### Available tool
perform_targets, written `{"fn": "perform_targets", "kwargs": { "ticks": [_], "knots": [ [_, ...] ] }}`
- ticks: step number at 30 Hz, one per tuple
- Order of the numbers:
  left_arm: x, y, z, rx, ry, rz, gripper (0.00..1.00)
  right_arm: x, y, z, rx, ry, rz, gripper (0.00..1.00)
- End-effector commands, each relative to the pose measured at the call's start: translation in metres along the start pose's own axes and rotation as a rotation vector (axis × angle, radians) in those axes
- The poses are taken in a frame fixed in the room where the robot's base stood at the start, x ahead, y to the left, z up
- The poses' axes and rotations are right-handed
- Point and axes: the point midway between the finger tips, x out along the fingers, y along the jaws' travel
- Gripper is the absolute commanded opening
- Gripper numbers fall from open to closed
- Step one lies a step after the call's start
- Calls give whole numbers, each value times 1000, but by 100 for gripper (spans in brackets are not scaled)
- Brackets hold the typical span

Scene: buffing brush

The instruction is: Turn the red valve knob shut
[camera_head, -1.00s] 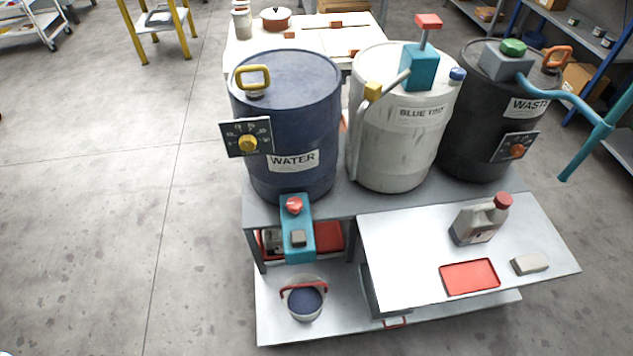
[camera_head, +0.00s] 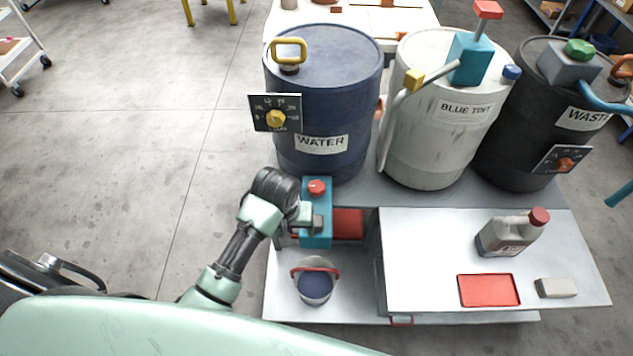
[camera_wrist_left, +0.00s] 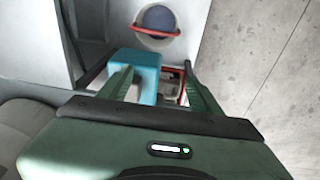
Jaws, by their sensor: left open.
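The red valve knob (camera_head: 317,187) sits on top of a teal valve body (camera_head: 317,240) at the front of the blue WATER drum (camera_head: 318,110). My left gripper (camera_head: 308,215) reaches in from the left, close beside the valve body and just below the knob. It is open. In the left wrist view my gripper fingers (camera_wrist_left: 158,85) stand apart, with the teal body (camera_wrist_left: 143,62) showing between and beyond them. The red knob does not show in that view. I cannot tell whether a finger touches the body. My right gripper is not in view.
A bucket with a red handle (camera_head: 315,285) and dark blue contents stands on the lower shelf under the valve. A side table (camera_head: 430,270) holds a jug (camera_head: 508,235), a red tray (camera_head: 489,290) and a block (camera_head: 556,288). White and black drums stand to the right.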

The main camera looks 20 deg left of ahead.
Motion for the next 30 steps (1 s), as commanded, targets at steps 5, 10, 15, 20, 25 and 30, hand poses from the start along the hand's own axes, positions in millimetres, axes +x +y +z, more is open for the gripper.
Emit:
{"fn": "perform_targets", "kwargs": {
  "ticks": [5, 10, 15, 20, 25, 30],
  "knots": [
    [-2, 10, -27, -70, -22, -9, 64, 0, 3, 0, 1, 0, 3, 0],
    [-3, 20, -57, -149, -46, -23, 64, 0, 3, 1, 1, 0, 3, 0],
    [-12, 35, -102, -273, -79, -49, 64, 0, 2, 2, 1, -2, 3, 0],
    [-30, 46, -143, -404, -110, -84, 64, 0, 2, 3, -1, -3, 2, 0],
    [-40, 50, -159, -472, -124, -105, 64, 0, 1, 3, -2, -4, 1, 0],
    [-23, 49, -158, -481, -129, -109, 64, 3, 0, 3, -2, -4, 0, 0]
  ]
}}
